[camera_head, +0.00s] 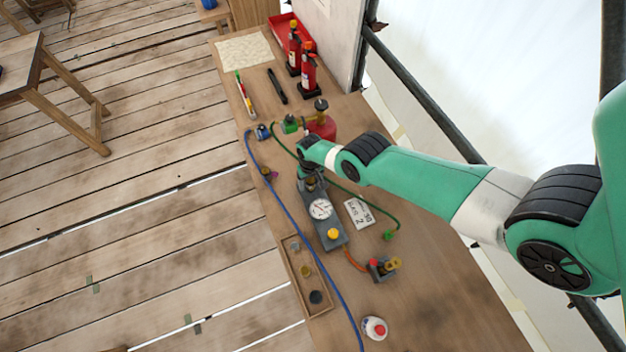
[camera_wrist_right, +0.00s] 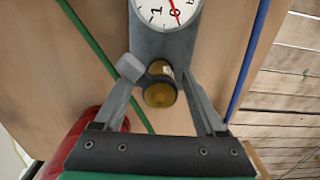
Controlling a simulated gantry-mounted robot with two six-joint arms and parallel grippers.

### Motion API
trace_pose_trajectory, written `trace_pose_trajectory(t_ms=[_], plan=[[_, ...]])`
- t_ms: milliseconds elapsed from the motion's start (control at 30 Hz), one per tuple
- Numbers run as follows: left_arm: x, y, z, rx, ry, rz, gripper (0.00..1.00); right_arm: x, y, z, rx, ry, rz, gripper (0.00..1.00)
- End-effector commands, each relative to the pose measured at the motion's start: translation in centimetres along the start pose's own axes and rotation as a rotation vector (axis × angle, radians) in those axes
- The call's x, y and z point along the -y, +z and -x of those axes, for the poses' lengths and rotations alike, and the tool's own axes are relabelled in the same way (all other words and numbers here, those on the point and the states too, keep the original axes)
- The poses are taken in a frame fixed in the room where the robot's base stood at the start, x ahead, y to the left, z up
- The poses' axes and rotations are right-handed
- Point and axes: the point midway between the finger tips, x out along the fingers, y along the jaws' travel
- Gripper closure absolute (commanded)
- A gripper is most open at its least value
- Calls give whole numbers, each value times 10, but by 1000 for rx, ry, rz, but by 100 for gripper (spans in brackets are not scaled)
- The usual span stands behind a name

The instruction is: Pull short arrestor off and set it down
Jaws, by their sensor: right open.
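The grey test block with a round white gauge (camera_head: 320,209) lies on the bench. In the right wrist view, the gauge (camera_wrist_right: 165,12) is at the top. A short brass cylinder (camera_wrist_right: 160,92), which looks like the short arrestor, sticks out of the block's near end, pointing toward the camera. My right gripper (camera_wrist_right: 160,82) is open, with one finger on each side of the brass cylinder. I see no clear contact. In the head view my right gripper (camera_head: 310,180) is at the block's far end and hides the cylinder. My left gripper is not in view.
A blue hose (camera_head: 292,215) and a green hose (camera_head: 345,188) run past the block. Red cylinders (camera_head: 308,75) stand at the back.

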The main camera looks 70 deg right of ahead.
Motion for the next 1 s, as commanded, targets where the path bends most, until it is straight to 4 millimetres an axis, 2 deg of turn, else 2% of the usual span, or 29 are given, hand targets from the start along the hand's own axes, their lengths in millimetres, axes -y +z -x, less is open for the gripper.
trace_pose_trajectory(t_ms=[300, 700, 1000], plan=[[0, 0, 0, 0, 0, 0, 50, 0, 0, 0, 0, 0, 0, 28], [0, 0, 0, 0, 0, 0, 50, 0, 0, 0, 0, 0, 0, 100], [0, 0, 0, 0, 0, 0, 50, 0, 0, 0, 0, 0, 0, 100]])
